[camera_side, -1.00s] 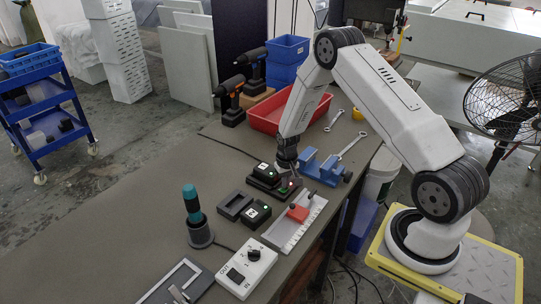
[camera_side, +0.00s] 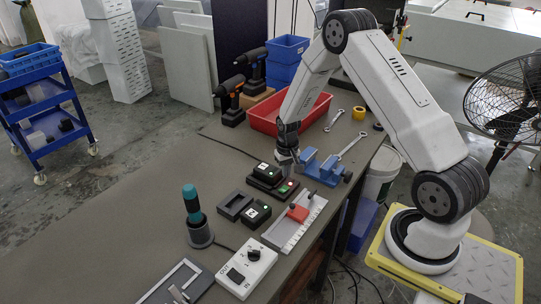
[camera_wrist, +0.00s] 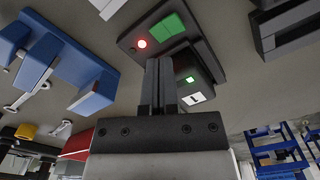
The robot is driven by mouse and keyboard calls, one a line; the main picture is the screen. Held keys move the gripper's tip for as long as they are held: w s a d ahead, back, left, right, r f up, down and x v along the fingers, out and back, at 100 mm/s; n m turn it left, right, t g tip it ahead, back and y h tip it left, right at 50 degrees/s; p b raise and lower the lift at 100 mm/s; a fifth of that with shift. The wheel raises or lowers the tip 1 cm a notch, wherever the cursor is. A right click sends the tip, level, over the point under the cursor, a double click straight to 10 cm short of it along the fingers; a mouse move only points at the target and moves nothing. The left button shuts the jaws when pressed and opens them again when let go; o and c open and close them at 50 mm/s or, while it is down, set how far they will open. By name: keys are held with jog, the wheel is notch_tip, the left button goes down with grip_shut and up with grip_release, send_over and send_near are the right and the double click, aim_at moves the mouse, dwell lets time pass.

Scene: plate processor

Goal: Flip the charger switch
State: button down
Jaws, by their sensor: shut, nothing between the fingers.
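The black charger (camera_side: 272,183) stands on the bench with a battery (camera_side: 262,172) seated on it; the battery shows a small green light. In the wrist view the charger base (camera_wrist: 199,45) carries a green rocker switch (camera_wrist: 168,32) and a glowing red lamp (camera_wrist: 142,44). The battery (camera_wrist: 196,80) with its white label also shows there. My gripper (camera_side: 296,166) is shut and empty, beside the charger near its switch end. In the wrist view the closed fingers (camera_wrist: 160,64) point toward the charger and stand just short of the switch; contact is not visible.
A blue vise (camera_side: 318,166) stands close right of my gripper. A second battery (camera_side: 257,213), an empty dark dock (camera_side: 235,205), a steel rule with a red block (camera_side: 298,212) and a white dial box (camera_side: 246,267) lie in front. A red tray (camera_side: 262,122) is behind.

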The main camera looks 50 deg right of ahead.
jog(key=shift+r, duration=1.1)
jog(key=shift+a, duration=0.1)
jog(key=s+a+r+n+t, duration=0.1)
jog(key=s+a+r+n, duration=0.2)
jog(key=s+a+r, duration=0.3)
jog(key=s+a+r+n+t, duration=0.1)
jog(key=s+a+r+n, duration=0.2)
jog(key=s+a+r, duration=0.4)
jog(key=a+r, duration=0.1)
jog(key=a, duration=0.4)
jog(key=shift+a+r+t, duration=0.15)
jog(key=shift+r+t, duration=0.15)
jog(key=shift+r, duration=0.1)
